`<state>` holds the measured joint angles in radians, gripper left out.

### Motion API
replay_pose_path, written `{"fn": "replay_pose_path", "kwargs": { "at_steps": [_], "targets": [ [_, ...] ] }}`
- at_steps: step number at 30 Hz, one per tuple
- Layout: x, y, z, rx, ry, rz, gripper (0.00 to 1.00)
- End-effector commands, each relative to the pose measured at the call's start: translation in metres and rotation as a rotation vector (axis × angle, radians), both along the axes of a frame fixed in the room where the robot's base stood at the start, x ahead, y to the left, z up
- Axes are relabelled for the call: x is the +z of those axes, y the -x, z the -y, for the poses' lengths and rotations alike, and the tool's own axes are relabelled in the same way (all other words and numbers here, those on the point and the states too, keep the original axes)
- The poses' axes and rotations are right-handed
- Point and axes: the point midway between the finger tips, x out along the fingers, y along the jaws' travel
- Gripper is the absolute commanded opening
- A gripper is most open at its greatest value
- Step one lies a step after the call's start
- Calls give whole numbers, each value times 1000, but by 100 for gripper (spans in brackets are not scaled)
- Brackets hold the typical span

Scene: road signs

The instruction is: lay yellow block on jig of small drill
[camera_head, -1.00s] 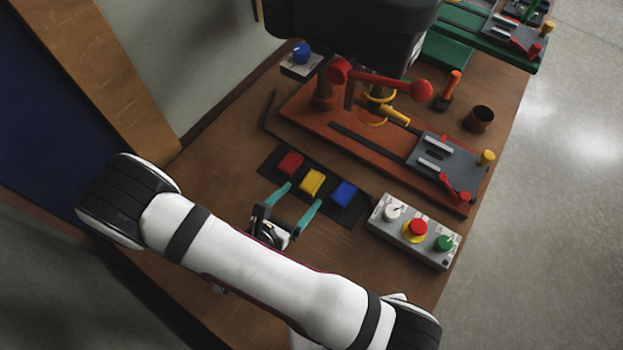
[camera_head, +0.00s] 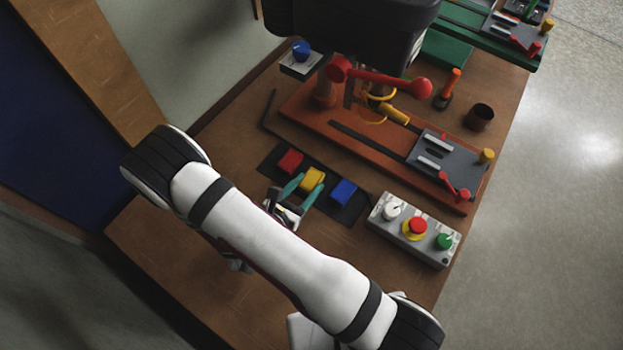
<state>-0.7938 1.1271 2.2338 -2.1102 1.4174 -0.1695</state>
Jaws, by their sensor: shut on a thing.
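The yellow block (camera_head: 313,179) is between a red block (camera_head: 290,161) and a blue block (camera_head: 343,192) on a dark mat (camera_head: 268,165). My gripper (camera_head: 302,186) has its teal fingers shut on the yellow block, one at each side. The block is at the mat; I cannot tell whether it is lifted. The small drill (camera_head: 375,80) stands on an orange base (camera_head: 300,106) behind the mat; its upper part is black and large. The grey jig (camera_head: 440,160) lies on the right part of that base, with light bars and a red clamp (camera_head: 455,190).
A grey control box (camera_head: 414,230) with white, red and green knobs stands right of the mat. A box with a blue knob (camera_head: 300,51) is at the back left. A brown cup (camera_head: 479,117) and a green machine (camera_head: 490,32) stand farther back.

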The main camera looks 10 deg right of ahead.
Motion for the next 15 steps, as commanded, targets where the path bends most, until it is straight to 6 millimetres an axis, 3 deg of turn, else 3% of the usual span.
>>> {"fn": "replay_pose_path", "kwargs": {
  "at_steps": [8,11,15],
  "targets": [
    [3,0,0,-1,-1,2,0],
    [15,-1,0,-1,-2,3,0],
    [50,-1,-1,-1,-5,6,0]
  ]
}}
